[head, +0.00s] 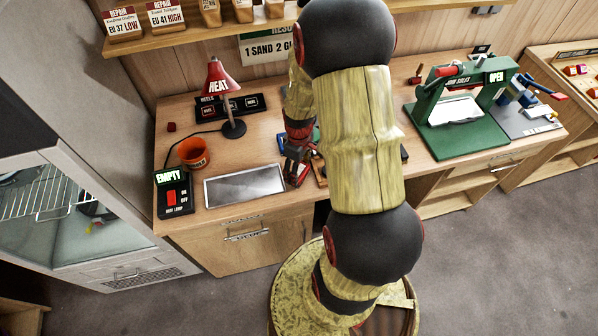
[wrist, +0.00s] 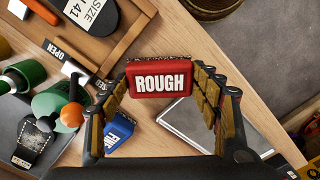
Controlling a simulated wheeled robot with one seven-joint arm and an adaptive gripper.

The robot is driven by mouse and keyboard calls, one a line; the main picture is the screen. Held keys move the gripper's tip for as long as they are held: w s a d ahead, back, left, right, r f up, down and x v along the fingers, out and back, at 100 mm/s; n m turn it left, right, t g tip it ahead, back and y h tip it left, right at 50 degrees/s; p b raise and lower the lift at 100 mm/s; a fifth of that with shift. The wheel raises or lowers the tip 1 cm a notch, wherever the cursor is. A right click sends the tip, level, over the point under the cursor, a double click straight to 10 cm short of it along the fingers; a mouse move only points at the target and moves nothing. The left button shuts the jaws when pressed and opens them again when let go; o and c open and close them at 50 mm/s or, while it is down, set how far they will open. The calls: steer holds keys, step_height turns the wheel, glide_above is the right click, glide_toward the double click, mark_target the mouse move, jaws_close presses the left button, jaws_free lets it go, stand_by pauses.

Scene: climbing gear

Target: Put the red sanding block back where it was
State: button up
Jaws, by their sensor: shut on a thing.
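The red sanding block (wrist: 160,79), marked ROUGH, is between the fingers of my gripper (wrist: 163,70) in the wrist view. My gripper is shut on it, and the label faces the camera. In the head view my gripper (head: 297,160) is over the bench, beside the right end of the grey metal plate; my arm hides much of that area. A blue block (wrist: 117,131) marked FINE lies on the bench below, near the left finger. Whether the red block touches the bench is unclear.
The grey plate (head: 245,186) lies near the bench's front edge. An orange pot (head: 193,153), a red lamp (head: 222,84) and an EMPTY switch box (head: 173,195) stand left. A green press (head: 463,110) stands right. A wooden tray (wrist: 128,35) holds a SIZE 41 piece.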

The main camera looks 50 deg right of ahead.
steer(key=shift+f, duration=0.6)
steer(key=shift+f, duration=0.1)
steer(key=o, duration=1.1)
